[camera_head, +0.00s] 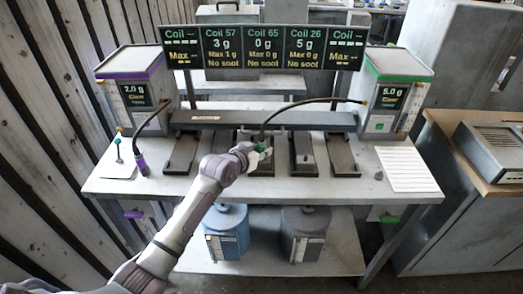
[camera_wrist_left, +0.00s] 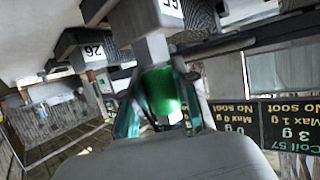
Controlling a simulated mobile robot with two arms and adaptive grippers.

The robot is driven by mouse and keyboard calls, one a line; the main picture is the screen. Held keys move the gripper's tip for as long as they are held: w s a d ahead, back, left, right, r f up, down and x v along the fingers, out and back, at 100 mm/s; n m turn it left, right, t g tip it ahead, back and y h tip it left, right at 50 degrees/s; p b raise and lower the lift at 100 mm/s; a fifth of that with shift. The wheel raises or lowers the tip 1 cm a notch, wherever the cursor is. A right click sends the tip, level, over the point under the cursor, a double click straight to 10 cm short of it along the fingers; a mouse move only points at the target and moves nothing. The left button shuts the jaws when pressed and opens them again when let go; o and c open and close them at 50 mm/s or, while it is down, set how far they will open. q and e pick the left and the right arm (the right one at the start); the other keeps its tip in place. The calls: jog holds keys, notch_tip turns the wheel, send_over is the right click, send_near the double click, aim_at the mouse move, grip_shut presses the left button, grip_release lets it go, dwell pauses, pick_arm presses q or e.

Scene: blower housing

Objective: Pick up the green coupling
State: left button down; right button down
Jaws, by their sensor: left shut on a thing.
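The green coupling (camera_wrist_left: 160,92) sits between the fingers of my left gripper (camera_wrist_left: 158,118) in the left wrist view, with a pale block just beyond its end. My left gripper is shut on it. In the head view my left gripper (camera_head: 262,157) is over the middle of the bench, at the middle stand. There the green coupling (camera_head: 262,148) is small and partly hidden by the gripper. A black hose (camera_head: 300,103) runs from it to the green-trimmed box (camera_head: 392,97) on the right. My right gripper is not in view.
The grey bench (camera_head: 225,185) carries several dark stands, with one (camera_head: 303,152) just right of the gripper. A purple coupling (camera_head: 142,164) stands at left by the purple-trimmed box (camera_head: 138,87). A white sheet (camera_head: 406,169) lies at right. Display panels (camera_head: 263,47) stand behind.

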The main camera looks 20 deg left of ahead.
aim_at(260, 140)
pick_arm(q)
jog(key=shift+r, duration=0.15)
notch_tip(260, 140, up, 4)
jog(key=shift+r+b, duration=0.15)
jog(key=shift+b, duration=0.4)
jog(key=s+d+r+b, duration=0.1)
jog(key=s+d+r, duration=0.2)
jog(key=d+r, duration=0.3)
jog(key=d, duration=0.5)
jog(key=shift+d+r+b, duration=0.15)
jog(key=shift+r+b, duration=0.15)
jog(key=shift+f, duration=0.1)
